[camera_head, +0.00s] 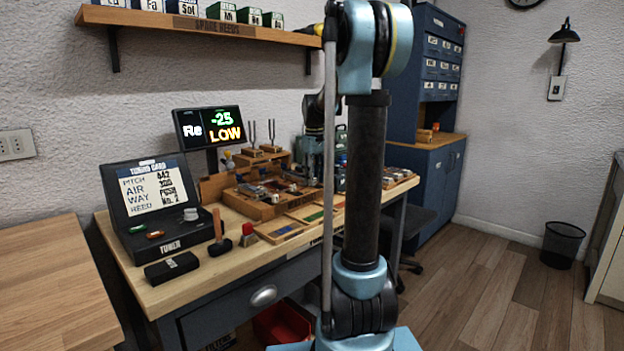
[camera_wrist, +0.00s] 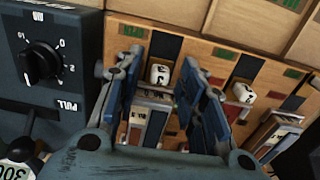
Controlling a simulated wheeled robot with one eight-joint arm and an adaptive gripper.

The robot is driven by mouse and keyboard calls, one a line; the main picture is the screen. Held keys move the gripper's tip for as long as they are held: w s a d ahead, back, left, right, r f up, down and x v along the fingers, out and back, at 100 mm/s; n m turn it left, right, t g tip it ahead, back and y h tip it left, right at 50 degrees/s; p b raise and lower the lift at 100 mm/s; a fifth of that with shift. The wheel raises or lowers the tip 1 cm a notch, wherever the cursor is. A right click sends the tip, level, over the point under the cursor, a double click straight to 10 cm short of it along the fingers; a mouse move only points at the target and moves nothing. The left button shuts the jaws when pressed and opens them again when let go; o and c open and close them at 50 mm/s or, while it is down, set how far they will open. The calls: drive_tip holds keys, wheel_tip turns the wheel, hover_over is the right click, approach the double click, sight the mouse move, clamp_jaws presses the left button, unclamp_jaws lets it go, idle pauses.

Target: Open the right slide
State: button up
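In the wrist view my gripper (camera_wrist: 162,68) is open, its two blue-grey fingers spread to either side of a white cube-shaped knob (camera_wrist: 159,74) with a dark mark. The knob sits on a wooden panel with dark and green patches; I cannot tell whether a finger touches it. A second white knob (camera_wrist: 240,91) is on the same panel to the right, outside the fingers. I cannot tell for certain which knob belongs to the right slide.
In the wrist view a dark box with a round dial (camera_wrist: 42,63) and a "PULL" label stands close left of my gripper. In the head view a lit screen (camera_head: 208,127) reads "Re -25 LOW". A tuner case (camera_head: 150,222) stands on the bench (camera_head: 221,264).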

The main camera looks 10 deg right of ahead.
sight(322, 188)
clamp_jaws()
drive_tip(key=shift+s, duration=0.1)
drive_tip(key=shift+s+d, duration=0.6)
drive_tip(key=shift+s, duration=0.15)
drive_tip(key=shift+s+d, duration=0.55)
drive_tip(key=shift+s, duration=0.2)
unclamp_jaws()
wheel_tip(322, 188, up, 12)
